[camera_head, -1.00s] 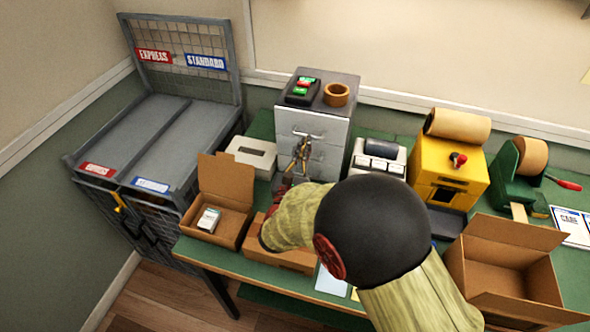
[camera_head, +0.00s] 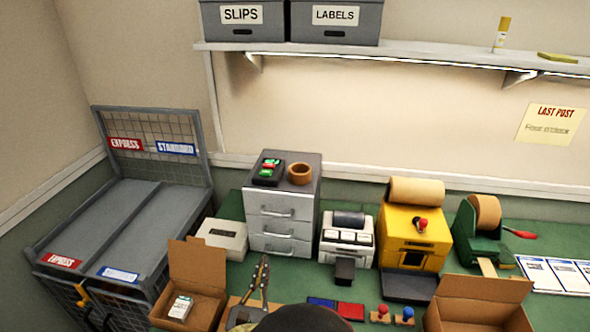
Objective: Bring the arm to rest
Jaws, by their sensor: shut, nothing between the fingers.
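The rest of my arm is out of view.
An open carton (camera_head: 197,268) with a small white box (camera_head: 181,307) inside is left of my gripper. The drawer cabinet (camera_head: 283,222) stands behind. Another open carton (camera_head: 480,303) is at the right. A shelf (camera_head: 420,56) runs above.

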